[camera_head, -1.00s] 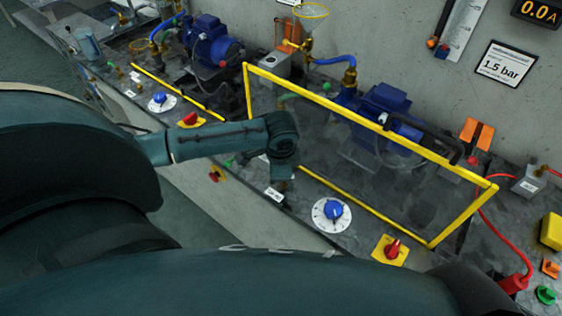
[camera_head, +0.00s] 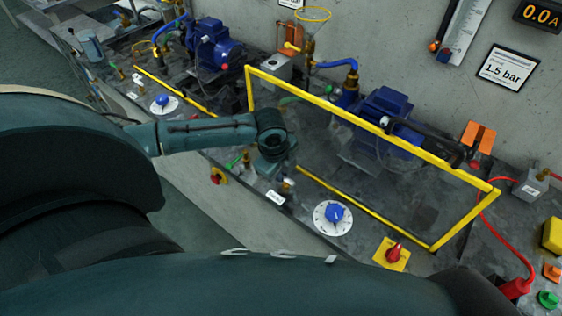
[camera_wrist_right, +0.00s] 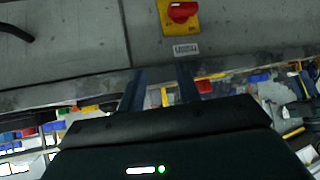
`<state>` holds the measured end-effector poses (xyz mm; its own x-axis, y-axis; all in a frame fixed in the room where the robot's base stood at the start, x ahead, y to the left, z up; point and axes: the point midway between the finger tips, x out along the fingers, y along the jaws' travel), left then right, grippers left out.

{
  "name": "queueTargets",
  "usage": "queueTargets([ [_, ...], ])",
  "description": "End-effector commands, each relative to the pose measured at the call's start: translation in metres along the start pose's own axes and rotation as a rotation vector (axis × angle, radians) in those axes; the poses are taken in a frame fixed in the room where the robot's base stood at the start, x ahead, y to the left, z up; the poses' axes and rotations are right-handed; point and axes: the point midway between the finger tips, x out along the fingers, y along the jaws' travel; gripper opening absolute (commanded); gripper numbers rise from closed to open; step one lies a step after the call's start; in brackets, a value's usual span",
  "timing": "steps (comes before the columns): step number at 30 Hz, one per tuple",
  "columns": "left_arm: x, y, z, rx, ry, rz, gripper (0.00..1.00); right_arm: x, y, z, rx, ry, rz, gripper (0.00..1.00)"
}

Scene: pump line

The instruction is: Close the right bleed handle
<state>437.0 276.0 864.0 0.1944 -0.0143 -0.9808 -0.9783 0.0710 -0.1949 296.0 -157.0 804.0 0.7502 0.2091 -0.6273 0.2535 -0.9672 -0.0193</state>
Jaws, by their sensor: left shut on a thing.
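My left gripper (camera_head: 268,170) points down at the bench, left of the yellow guard frame, in the head view. It is shut at a small brass valve fitting (camera_head: 288,184). The right bleed handle appears to be between its fingers, but the gripper hides it, so its angle cannot be told. A white label (camera_head: 275,197) lies just in front. My right gripper (camera_wrist_right: 160,92) shows in the right wrist view with its fingers apart and nothing between them.
A yellow guard frame (camera_head: 375,124) stands around the blue pump (camera_head: 384,118), right of my left gripper. A blue dial (camera_head: 334,215) and a red knob on a yellow plate (camera_head: 392,253) sit along the front edge. A green handle (camera_head: 234,161) is to the left.

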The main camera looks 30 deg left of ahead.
Motion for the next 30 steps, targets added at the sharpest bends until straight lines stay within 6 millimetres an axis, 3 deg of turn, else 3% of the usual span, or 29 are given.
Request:
queueTargets([
  [16, -0.0006, -0.001, -0.0002, 0.023, 0.005, -0.002, 0.0, -0.0001, 0.0001, 0.0002, 0.0, -0.001, 0.0, 0.33],
  [17, -0.0005, -0.001, -0.0001, 0.023, 0.005, -0.002, 0.14, -0.0001, 0.0001, 0.0003, 0.0, -0.001, 0.0, 0.33],
  [24, -0.0003, -0.0006, -0.0001, 0.022, 0.004, -0.001, 0.33, -0.0001, 0.0, 0.0003, 0.0, -0.001, 0.0, 0.33],
  [30, -0.0002, -0.0004, 0.0, 0.021, 0.004, 0.0, 0.33, -0.0001, 0.0, 0.0005, 0.0, -0.001, 0.0, 0.33],
])
